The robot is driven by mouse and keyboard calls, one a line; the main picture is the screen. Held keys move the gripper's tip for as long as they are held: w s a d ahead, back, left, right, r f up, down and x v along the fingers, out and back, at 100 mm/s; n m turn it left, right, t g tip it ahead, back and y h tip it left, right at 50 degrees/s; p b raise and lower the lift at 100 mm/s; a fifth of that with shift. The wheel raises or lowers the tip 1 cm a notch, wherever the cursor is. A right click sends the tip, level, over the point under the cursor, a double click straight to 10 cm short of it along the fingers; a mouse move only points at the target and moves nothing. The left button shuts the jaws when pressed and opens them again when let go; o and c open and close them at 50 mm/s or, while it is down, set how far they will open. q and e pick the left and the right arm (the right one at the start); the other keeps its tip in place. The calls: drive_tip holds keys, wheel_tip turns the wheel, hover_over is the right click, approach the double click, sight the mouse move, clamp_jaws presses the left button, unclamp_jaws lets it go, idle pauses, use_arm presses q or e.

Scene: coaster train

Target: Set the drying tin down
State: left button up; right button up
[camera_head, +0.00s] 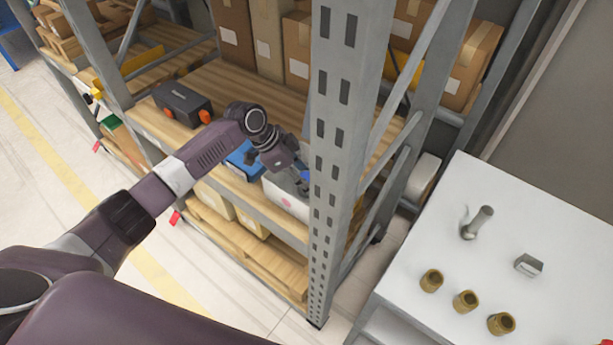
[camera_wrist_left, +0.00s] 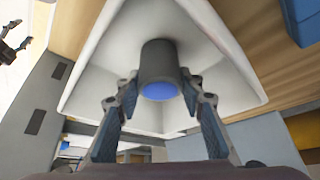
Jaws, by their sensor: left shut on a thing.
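The drying tin, which I take to be the dark grey cylinder with a blue end (camera_wrist_left: 159,62), is between the fingers of my left gripper (camera_wrist_left: 159,88) in the left wrist view. The gripper is shut on it. Behind the tin is a white open container (camera_wrist_left: 225,75); I cannot tell whether the tin touches its floor. In the head view my left gripper (camera_head: 302,184) is over the white container (camera_head: 284,200) on the wooden shelf, close to the grey rack post. A bit of blue shows at the fingers, and the post hides part of the container.
A blue box (camera_head: 242,160) stands left of the white container, and a black case with orange latches (camera_head: 182,103) lies farther left. The rack post (camera_head: 343,130) rises close on the right. A white table (camera_head: 420,240) holds several small metal parts.

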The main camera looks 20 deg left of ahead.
use_arm(q)
drive_tip(key=shift+f, duration=0.15)
drive_tip(key=o, duration=1)
drive_tip(key=shift+o, duration=1.1)
use_arm(e)
drive_tip(key=shift+a+f, duration=0.1)
drive_tip(key=shift+a, duration=0.3)
use_arm(q)
drive_tip(key=shift+r, duration=0.3)
drive_tip(key=shift+a+r, duration=0.2)
drive_tip(key=shift+r, duration=0.05)
drive_tip(key=b+v, duration=0.2)
drive_tip(key=v, duration=0.9)
drive_tip(key=shift+b, duration=0.3)
use_arm(e)
drive_tip(key=shift+d+f, duration=0.15)
drive_tip(key=shift+f, duration=0.45)
drive_tip(key=shift+d+f, duration=0.15)
drive_tip(key=shift+f, duration=0.4)
use_arm(q)
drive_tip(key=shift+r, duration=0.1)
